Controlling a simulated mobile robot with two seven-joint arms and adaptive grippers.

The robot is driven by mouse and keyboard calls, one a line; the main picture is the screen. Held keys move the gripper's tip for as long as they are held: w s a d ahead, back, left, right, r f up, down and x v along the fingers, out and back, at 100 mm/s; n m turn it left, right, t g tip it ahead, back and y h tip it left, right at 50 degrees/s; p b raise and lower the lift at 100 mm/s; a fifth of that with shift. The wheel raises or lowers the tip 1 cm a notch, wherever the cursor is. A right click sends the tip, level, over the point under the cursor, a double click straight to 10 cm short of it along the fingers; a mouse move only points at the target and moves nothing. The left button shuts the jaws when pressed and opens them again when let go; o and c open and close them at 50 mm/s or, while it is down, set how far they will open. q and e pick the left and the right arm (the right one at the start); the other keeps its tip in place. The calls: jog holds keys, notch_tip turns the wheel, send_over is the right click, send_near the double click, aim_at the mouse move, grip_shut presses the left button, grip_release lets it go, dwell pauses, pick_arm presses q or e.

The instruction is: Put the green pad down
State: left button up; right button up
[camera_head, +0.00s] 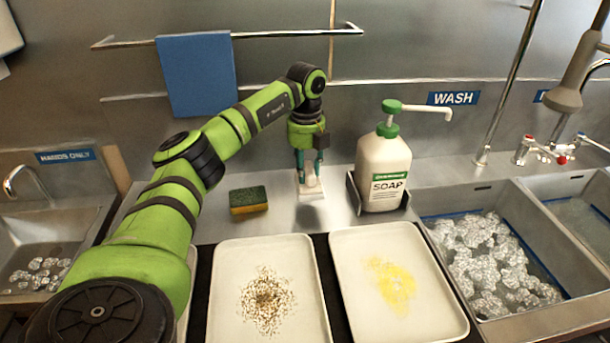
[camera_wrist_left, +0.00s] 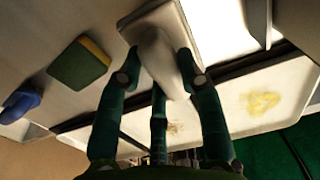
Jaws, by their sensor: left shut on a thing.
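My left gripper (camera_head: 312,172) is over the steel counter behind the trays, its fingers shut on the white handle of a pale block (camera_head: 312,193). In the left wrist view the fingers (camera_wrist_left: 160,78) close around this handle, and the flat block (camera_wrist_left: 187,22) lies beyond it. The block is at or just above the counter; I cannot tell whether it touches. A pad with a green top and yellow side (camera_head: 248,199) lies flat on the counter to the left, apart from the gripper. It also shows in the left wrist view (camera_wrist_left: 80,64). My right gripper is not in view.
A soap bottle (camera_head: 383,172) stands in a holder close right of the gripper. Two pale trays, one with crumbs (camera_head: 225,308) and one with a yellow smear (camera_head: 440,312), lie in front. A blue cloth (camera_head: 197,75) hangs on a rail behind. A sink (camera_head: 500,310) is at right.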

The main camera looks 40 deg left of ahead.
pick_arm(q)
jog(key=shift+w+a+f, duration=0.5)
jog(key=shift+w+a, duration=0.05)
jog(key=shift+a, duration=0.1)
notch_tip(320, 180, down, 3)
jog(key=shift+f+p, duration=0.1)
jog(key=shift+p, duration=0.65)
jog(key=shift+a+f, duration=0.1)
jog(key=shift+f, duration=0.35)
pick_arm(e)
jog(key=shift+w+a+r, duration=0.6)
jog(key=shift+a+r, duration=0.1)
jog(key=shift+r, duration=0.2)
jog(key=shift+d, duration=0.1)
pick_arm(q)
jog(key=o, duration=1)
jog(key=shift+f, duration=0.1)
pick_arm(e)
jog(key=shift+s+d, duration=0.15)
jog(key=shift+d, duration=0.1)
